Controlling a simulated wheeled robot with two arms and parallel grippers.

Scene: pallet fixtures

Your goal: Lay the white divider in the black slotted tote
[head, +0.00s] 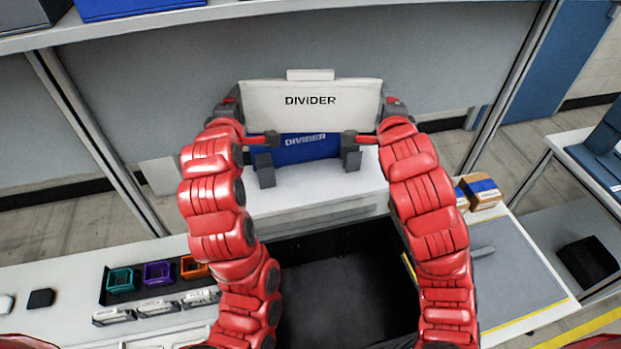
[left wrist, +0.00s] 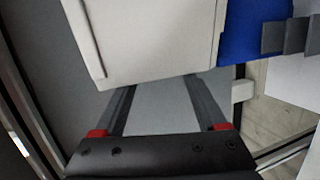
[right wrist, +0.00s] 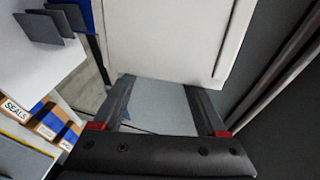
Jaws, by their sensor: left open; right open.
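Contact cannot be told.
Dark grey holders (head: 350,152) stand at the dividers' lower corners. A black tray with teal (head: 122,281), purple and orange bins is on the left of the table. Small cardboard boxes (head: 481,192) are on the right. An overhead shelf (head: 200,18) runs across the top.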

